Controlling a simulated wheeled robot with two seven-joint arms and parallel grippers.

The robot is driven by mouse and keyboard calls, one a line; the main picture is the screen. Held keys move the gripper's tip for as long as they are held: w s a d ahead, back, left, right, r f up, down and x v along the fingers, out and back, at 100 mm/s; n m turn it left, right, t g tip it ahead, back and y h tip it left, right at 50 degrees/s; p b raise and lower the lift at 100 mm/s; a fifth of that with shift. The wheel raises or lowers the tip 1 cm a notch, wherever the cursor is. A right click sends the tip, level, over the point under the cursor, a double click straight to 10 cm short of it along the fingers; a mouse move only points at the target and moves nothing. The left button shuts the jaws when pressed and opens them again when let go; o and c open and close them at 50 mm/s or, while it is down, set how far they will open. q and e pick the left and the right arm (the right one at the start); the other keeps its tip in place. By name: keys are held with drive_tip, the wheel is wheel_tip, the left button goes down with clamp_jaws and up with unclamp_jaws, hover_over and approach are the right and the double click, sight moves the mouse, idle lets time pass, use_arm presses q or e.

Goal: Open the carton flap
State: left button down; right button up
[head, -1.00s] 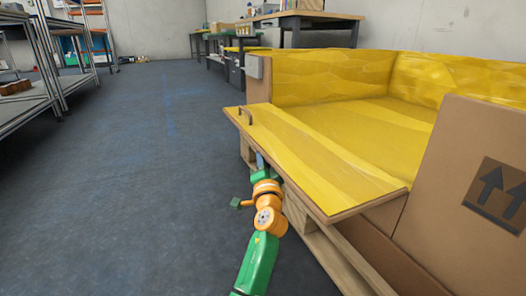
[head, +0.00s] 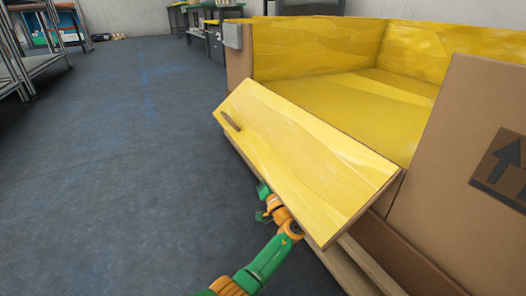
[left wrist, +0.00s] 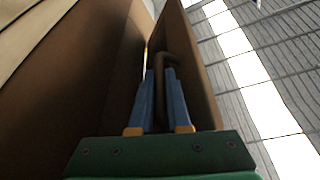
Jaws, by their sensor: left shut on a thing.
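The carton flap (head: 300,160) is a flat panel with a yellow inner face and brown edges, hinged at the front of the large brown carton (head: 440,150). It hangs folded outward and slopes down toward the floor. A small dark handle part (head: 230,121) shows near its outer left edge. My left gripper (left wrist: 163,75) is shut on the brown hooked handle (left wrist: 168,57), against the flap's outer side, in the left wrist view. In the head view its green body (head: 264,190) shows just below the flap, and its fingertips are hidden behind it. My right gripper is not seen.
The carton has a yellow-lined inside (head: 350,105) and stands on a wooden base (head: 370,262). A grey metal bracket (head: 232,35) sits at its far left corner. Open blue-grey floor (head: 110,170) lies left. Metal shelving (head: 35,50) stands at the far left.

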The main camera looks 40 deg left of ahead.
use_arm(q)
drive_tip(key=shift+w+d+f+n, duration=0.3)
drive_tip(key=shift+w+f+n, duration=0.1)
drive_tip(key=shift+n, duration=0.3)
drive_tip(key=shift+g+y, duration=0.3)
drive_tip(key=shift+y, duration=0.1)
drive_tip(key=c, duration=0.9)
unclamp_jaws()
drive_tip(key=shift+d, duration=0.1)
drive_tip(key=p+v, duration=0.1)
drive_tip(key=v, duration=0.6)
